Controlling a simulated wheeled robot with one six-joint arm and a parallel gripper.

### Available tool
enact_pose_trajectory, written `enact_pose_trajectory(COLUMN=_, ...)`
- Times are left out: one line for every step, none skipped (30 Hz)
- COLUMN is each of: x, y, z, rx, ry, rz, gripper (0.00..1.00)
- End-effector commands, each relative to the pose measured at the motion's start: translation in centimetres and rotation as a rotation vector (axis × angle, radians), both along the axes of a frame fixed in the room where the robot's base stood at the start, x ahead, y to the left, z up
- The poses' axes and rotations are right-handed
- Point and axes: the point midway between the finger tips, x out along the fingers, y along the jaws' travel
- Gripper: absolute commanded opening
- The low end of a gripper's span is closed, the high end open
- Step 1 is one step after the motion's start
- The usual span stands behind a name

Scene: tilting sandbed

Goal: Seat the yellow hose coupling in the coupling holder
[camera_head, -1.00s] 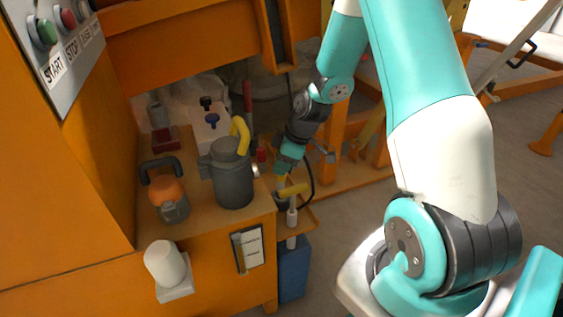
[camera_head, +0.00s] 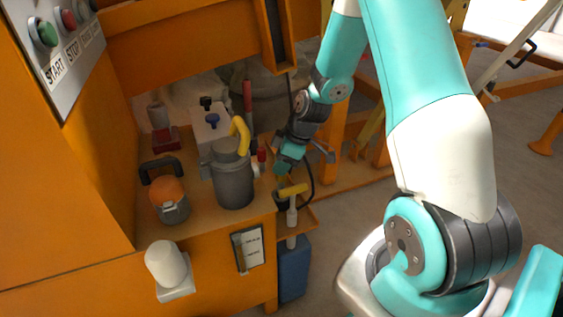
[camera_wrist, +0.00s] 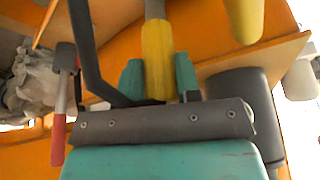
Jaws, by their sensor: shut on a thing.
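My gripper (camera_head: 290,172) points down at the front right corner of the orange bench. In the wrist view its teal fingers (camera_wrist: 160,80) are shut on the yellow hose coupling (camera_wrist: 157,58), one on each side. A pale grey end shows beyond the yellow body. In the head view the yellow coupling (camera_head: 292,190) shows just below the fingers, beside the small shelf, with a pale cylindrical part under it. A black hose (camera_head: 311,180) loops down by the gripper. I cannot clearly make out the coupling holder, or whether the coupling touches it.
A dark grey jug (camera_head: 234,185) with a yellow curved spout (camera_head: 241,132) stands close left of my gripper. An orange-topped container (camera_head: 168,192) stands further left. A small orange shelf (camera_head: 308,218) juts from the bench, above a blue bin (camera_head: 292,268). Open floor lies right.

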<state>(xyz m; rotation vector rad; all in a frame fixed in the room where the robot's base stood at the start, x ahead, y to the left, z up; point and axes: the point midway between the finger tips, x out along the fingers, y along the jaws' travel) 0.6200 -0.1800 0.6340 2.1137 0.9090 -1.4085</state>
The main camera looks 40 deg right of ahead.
Motion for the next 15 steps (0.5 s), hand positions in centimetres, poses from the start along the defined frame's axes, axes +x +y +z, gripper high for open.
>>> enact_pose_trajectory(x=0.01, y=0.00, z=0.00, rx=0.000, ry=0.000, rz=0.000, gripper=0.02)
enact_pose_trajectory(x=0.01, y=0.00, z=0.00, rx=0.000, ry=0.000, rz=0.000, gripper=0.02)
enact_pose_trajectory(x=0.01, y=0.00, z=-0.01, rx=0.000, ry=0.000, rz=0.000, gripper=0.02)
enact_pose_trajectory(x=0.02, y=0.00, z=-0.03, rx=0.000, ry=0.000, rz=0.000, gripper=0.02)
enact_pose_trajectory(x=0.01, y=0.00, z=-0.05, rx=0.000, ry=0.000, rz=0.000, gripper=0.02)
enact_pose_trajectory(x=0.01, y=0.00, z=-0.10, rx=0.000, ry=0.000, rz=0.000, gripper=0.02)
enact_pose_trajectory(x=0.01, y=-0.01, z=-0.16, rx=0.000, ry=0.000, rz=0.000, gripper=0.02)
enact_pose_trajectory(x=0.01, y=0.00, z=-0.22, rx=0.000, ry=0.000, rz=0.000, gripper=0.02)
enact_pose_trajectory(x=0.01, y=0.00, z=-0.31, rx=0.000, ry=0.000, rz=0.000, gripper=0.02)
enact_pose_trajectory(x=0.01, y=-0.01, z=-0.39, rx=0.000, ry=0.000, rz=0.000, gripper=0.02)
enact_pose_trajectory(x=0.00, y=0.00, z=-0.48, rx=0.000, ry=0.000, rz=0.000, gripper=0.02)
enact_pose_trajectory(x=0.01, y=0.00, z=-0.58, rx=0.000, ry=0.000, rz=0.000, gripper=0.02)
enact_pose_trajectory(x=0.01, y=0.00, z=-0.66, rx=0.000, ry=0.000, rz=0.000, gripper=0.02)
enact_pose_trajectory(x=0.02, y=0.00, z=-0.73, rx=0.000, ry=0.000, rz=0.000, gripper=0.02)
enact_pose_trajectory(x=0.01, y=0.00, z=-0.83, rx=0.000, ry=0.000, rz=0.000, gripper=0.02)
